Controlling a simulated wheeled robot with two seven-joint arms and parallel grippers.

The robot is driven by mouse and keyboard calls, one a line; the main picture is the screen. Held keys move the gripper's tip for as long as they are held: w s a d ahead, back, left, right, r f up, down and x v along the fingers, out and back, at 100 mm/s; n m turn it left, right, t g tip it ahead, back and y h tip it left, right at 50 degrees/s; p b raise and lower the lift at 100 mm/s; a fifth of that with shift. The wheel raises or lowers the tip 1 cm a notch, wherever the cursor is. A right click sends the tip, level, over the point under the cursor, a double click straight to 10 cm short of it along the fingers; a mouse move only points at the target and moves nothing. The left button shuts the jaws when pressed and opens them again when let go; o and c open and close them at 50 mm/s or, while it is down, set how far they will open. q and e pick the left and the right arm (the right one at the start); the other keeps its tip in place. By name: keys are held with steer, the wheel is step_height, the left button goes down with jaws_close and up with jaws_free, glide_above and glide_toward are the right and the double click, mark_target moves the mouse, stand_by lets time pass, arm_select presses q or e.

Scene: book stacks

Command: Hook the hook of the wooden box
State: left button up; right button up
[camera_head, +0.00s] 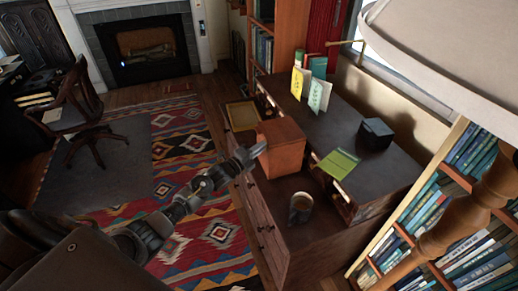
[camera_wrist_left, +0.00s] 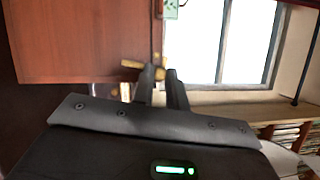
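The wooden box (camera_head: 281,146) is reddish brown and stands on the dark wooden desk. My left gripper (camera_head: 252,153) is at its left side in the head view. In the left wrist view the box's panel (camera_wrist_left: 85,40) fills the upper left, with a brass hook (camera_wrist_left: 131,63) at its lower right edge. The left gripper's fingers (camera_wrist_left: 162,76) are slightly apart, their tips at the hook. Part of the brass shows between the tips; I cannot tell whether they touch it. My right gripper is not in view.
A lampshade (camera_head: 455,50) covers the upper right.

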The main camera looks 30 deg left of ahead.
arm_select(q)
jaws_close()
steer(key=shift+w+a+r+n+g+p, duration=0.15)
steer(key=shift+n+g+p, duration=0.15)
steer(key=shift+n, duration=0.25)
steer(key=shift+w+a+n+g+p, duration=0.1)
steer(key=shift+a+n+g+p, duration=0.1)
steer(key=shift+n+p, duration=0.25)
steer(key=o, duration=0.6)
jaws_free()
steer(key=shift+c, duration=0.2)
